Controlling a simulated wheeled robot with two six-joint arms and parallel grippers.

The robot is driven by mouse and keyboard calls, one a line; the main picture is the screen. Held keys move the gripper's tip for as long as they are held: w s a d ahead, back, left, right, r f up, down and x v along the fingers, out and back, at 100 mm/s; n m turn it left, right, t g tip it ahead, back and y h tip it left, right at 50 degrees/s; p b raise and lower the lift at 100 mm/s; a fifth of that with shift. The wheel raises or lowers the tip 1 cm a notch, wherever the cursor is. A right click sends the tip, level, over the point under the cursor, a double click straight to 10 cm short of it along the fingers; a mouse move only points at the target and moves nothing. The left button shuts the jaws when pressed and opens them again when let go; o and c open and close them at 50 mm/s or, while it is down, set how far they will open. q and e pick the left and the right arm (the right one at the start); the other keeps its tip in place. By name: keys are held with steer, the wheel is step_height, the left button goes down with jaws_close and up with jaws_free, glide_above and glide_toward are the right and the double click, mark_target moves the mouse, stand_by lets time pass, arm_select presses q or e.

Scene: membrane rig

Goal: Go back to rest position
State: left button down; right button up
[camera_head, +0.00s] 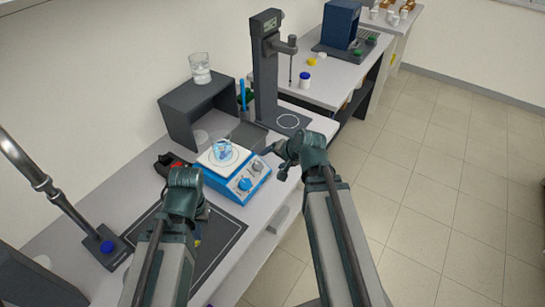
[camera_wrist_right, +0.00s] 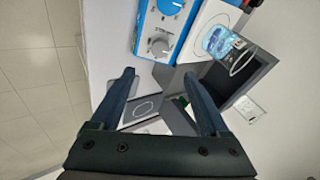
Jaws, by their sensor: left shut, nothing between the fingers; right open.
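My left gripper (camera_head: 203,214) hangs over the dark mat on the bench, mostly hidden behind its own wrist. It appears shut, with nothing seen held in it. My right gripper (camera_head: 274,164) is to the right of the blue stirrer plate, near the bench's front edge. In the right wrist view its two fingers (camera_wrist_right: 160,80) are spread wide and empty.
A blue-and-white hotplate stirrer (camera_head: 236,172) carries a beaker with blue liquid (camera_head: 222,150). A grey box shelf (camera_head: 199,108) with a glass beaker (camera_head: 200,68) on top stands behind. A dark column stand (camera_head: 265,75) rises farther back. The floor (camera_head: 440,190) at right is clear.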

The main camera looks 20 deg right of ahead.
stand_by(0.4)
arm_select(q)
step_height(320, 180, down, 6)
steer(key=b, duration=0.5)
steer(key=shift+r, duration=0.25)
arm_select(e)
steer(key=s+a+f+n+g+h, duration=0.2)
steer(key=s+a+f+n+g, duration=0.1)
steer(key=s+a+f+n, duration=0.2)
steer(key=s+a+f+n+g+h, duration=0.2)
steer(key=s+a+f+n+g, duration=0.2)
steer(key=s+a+n, duration=0.3)
steer(key=s+a+f, duration=0.1)
steer(key=s+a, duration=0.2)
steer(key=a, duration=0.1)
steer(key=shift+s+g, duration=0.3)
